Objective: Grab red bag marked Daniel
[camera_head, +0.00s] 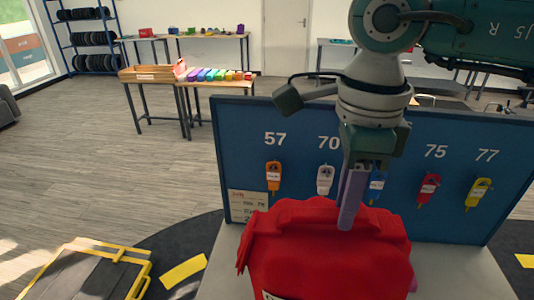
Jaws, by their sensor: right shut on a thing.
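A red bag (325,255) sits on a grey surface in front of the blue board, at the bottom middle of the head view. Its lower part is cut off by the frame edge. A sliver of a white label shows at its lower front, but no name can be read. My right gripper (350,205) points down from above and is shut on the top of the bag, at its handle area. The fingers hide part of the grip. My left gripper is not in view.
A blue board (245,150) with numbers and hanging coloured tags stands right behind the bag. The grey counter (450,275) is clear at the right. A yellow-edged dark panel (75,272) lies at lower left. Tables with coloured items (215,75) stand farther back.

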